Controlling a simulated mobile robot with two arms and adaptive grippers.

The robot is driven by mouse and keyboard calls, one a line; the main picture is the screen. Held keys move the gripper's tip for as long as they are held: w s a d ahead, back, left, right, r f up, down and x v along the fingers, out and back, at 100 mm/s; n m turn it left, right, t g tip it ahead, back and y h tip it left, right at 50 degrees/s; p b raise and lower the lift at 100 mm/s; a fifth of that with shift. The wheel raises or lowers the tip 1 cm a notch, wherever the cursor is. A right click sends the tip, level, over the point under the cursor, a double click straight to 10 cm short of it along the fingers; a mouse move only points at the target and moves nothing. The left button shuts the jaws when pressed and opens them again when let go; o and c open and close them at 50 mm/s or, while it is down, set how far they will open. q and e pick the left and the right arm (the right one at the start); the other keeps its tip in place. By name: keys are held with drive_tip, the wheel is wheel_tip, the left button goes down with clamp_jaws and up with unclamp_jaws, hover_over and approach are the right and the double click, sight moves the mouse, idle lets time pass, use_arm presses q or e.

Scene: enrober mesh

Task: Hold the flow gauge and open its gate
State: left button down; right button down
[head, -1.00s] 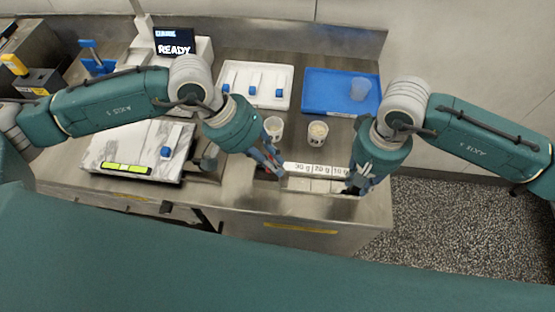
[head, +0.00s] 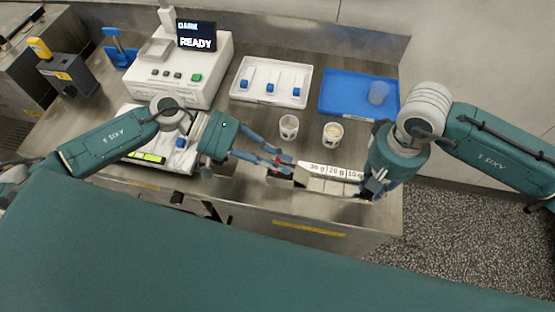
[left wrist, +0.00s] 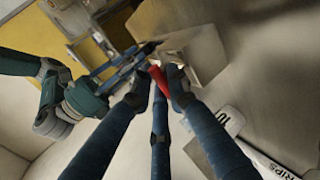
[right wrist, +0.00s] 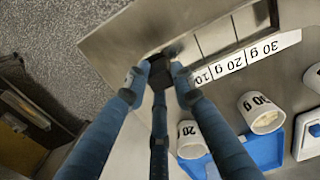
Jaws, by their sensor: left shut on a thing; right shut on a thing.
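The flow gauge seems to be the steel block with compartments (head: 335,186) at the table's front edge. A white strip marked 30 g, 20 g and 10 g (head: 331,171) runs along it. In the head view my left gripper (head: 284,166) is at its left end. In the left wrist view its fingers are shut on a small red piece (left wrist: 160,76) beside a steel part (left wrist: 198,52). My right gripper (head: 374,188) is at the 10 g end. In the right wrist view it is shut on a dark piece (right wrist: 180,72). The fingers hide most of both held pieces.
Two white cups (head: 289,127) (head: 333,133) stand just behind the block. Behind them are a white tray with blue-ended tools (head: 243,94) and a blue tray (head: 335,108) with a clear cup (head: 379,92). A white machine (head: 205,82) reads READY.

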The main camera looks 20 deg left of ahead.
use_arm(q)
drive_tip(key=shift+s+f, duration=0.1)
drive_tip(key=shift+s, duration=0.1)
use_arm(e)
drive_tip(key=shift+a+r, duration=0.1)
drive_tip(key=shift+a, duration=0.25)
use_arm(q)
drive_tip(key=shift+a+f+h, duration=0.15)
drive_tip(key=shift+a+h, duration=0.05)
drive_tip(key=shift+h, duration=0.1)
drive_tip(key=shift+a+f, duration=0.1)
drive_tip(key=shift+a, duration=0.05)
drive_tip(key=c, duration=1.7)
unclamp_jaws()
use_arm(e)
drive_tip(key=shift+d, duration=0.1)
use_arm(q)
drive_tip(key=shift+a, duration=0.45)
drive_tip(key=v, duration=0.7)
drive_tip(key=shift+r, duration=0.35)
use_arm(e)
drive_tip(key=shift+d, duration=0.1)
